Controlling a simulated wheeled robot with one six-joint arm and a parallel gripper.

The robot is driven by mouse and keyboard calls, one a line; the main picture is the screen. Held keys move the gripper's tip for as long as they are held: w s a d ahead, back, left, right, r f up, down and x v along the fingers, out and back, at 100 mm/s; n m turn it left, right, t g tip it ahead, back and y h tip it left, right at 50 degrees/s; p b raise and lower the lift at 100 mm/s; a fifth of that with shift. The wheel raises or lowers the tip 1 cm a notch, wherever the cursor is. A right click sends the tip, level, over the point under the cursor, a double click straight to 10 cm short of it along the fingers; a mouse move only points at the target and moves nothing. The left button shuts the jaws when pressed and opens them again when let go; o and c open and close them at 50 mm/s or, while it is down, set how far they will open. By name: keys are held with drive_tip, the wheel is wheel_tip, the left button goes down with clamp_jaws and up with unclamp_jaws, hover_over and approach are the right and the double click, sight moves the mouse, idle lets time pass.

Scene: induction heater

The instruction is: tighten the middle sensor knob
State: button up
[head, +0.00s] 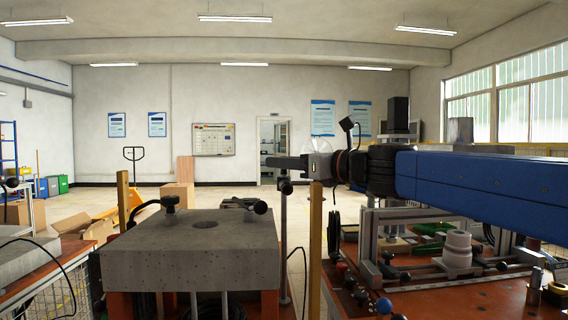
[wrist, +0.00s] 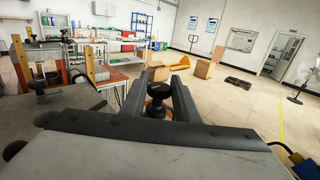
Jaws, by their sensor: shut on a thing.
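My gripper (head: 278,162) reaches left from the arm in the head view, above the gap to the right of the grey block. A black knob (head: 284,184) shows just under its fingers, at the top of a thin upright metal post (head: 284,240). In the wrist view the two fingers of my gripper (wrist: 159,82) stand on either side of a round black knob (wrist: 159,91), and they are shut on it. The contact faces are hard to see. The knob's lower part is partly hidden by the gripper body.
A grey perforated block (head: 190,240) on an orange stand is left of the post, with a black ball-ended lever (head: 260,207) near its corner. A yellow post (head: 315,250) stands close on the right. An orange bench (head: 430,290) with a white ribbed part (head: 457,250) is further right.

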drive_tip(key=o, duration=1)
drive_tip(key=v, duration=1.7)
drive_tip(key=shift+d, duration=0.2)
drive_tip(key=shift+s+r, duration=0.1)
drive_tip(key=shift+s, duration=0.05)
